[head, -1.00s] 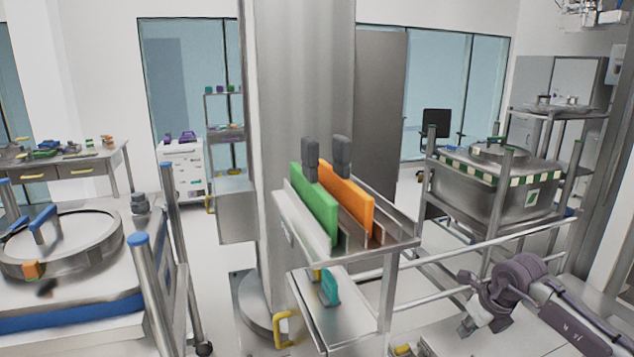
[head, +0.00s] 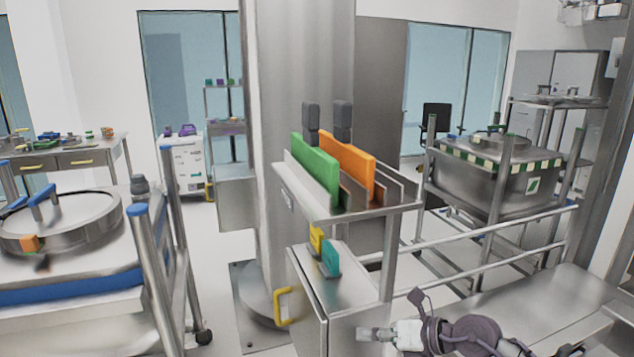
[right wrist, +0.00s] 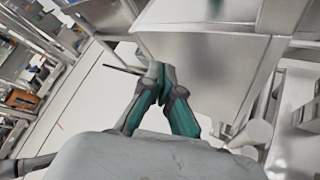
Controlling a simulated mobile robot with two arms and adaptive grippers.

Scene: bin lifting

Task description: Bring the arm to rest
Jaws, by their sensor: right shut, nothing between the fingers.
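My right arm comes in at the lower right of the head view, folded low. Its gripper (head: 375,334) points left, beside the front of the steel cabinet. In the right wrist view the right gripper (right wrist: 160,80) has its two green-backed fingers meeting at the tips. It is shut and holds nothing. My left gripper and left arm are not in view.
A steel rack (head: 408,207) holds a green board (head: 315,178) and an orange board (head: 348,167). Below it, a yellow item (head: 316,238) and a teal item (head: 331,258) stand on a cabinet (head: 345,300). A steel bin (head: 490,185) stands at right, a lidded vessel (head: 60,225) at left.

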